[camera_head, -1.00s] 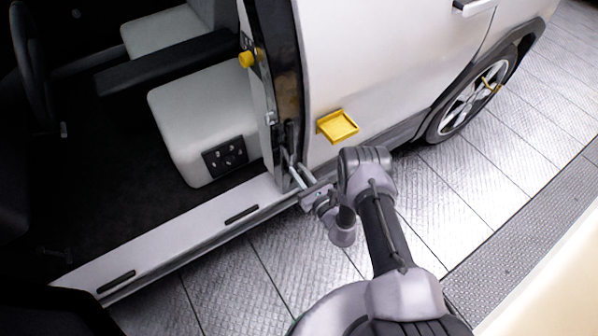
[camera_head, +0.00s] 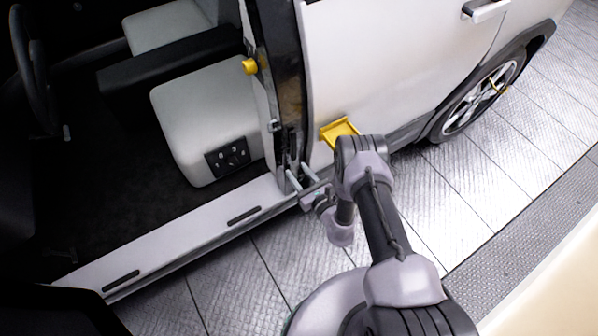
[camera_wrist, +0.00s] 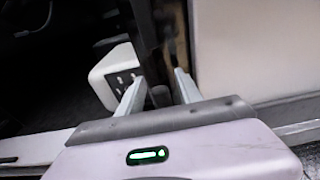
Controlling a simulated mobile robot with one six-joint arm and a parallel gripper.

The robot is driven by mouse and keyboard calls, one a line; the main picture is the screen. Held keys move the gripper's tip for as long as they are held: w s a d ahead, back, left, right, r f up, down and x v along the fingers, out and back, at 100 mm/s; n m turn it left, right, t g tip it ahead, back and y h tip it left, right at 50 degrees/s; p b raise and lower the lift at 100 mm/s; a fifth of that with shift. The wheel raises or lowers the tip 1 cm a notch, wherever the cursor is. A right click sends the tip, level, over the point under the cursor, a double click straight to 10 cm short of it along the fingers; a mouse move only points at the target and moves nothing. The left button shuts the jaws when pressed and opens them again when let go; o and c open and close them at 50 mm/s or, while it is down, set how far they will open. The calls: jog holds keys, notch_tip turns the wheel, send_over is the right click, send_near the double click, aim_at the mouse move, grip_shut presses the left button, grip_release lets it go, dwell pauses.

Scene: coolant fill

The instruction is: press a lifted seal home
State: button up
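A black strip, which looks like the door seal (camera_head: 273,45), runs down the pillar beside the white door's edge. I cannot tell which part is lifted. In the wrist view the dark strip (camera_wrist: 144,22) stands beyond my gripper. My gripper (camera_head: 300,174) is low at the foot of the pillar, by the sill. In the wrist view its two pale fingers (camera_wrist: 157,90) stand apart. A dark rounded piece (camera_wrist: 159,97) shows in the gap between them; I cannot tell whether they touch it. The seal's lower end is partly hidden by my gripper.
A yellow knob (camera_head: 250,67) is on the pillar. The pale seat (camera_head: 205,110) and the sill (camera_head: 180,240) lie left. The tiled floor is clear at right.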

jog(key=shift+s+d+r+p, duration=0.15)
jog(key=shift+s+d+p, duration=0.05)
jog(key=shift+s+p, duration=0.1)
jog(key=p+v, duration=0.8)
jog(key=v, duration=0.8)
jog(key=shift+s+d+p, duration=0.25)
jog(key=shift+s+p, duration=0.05)
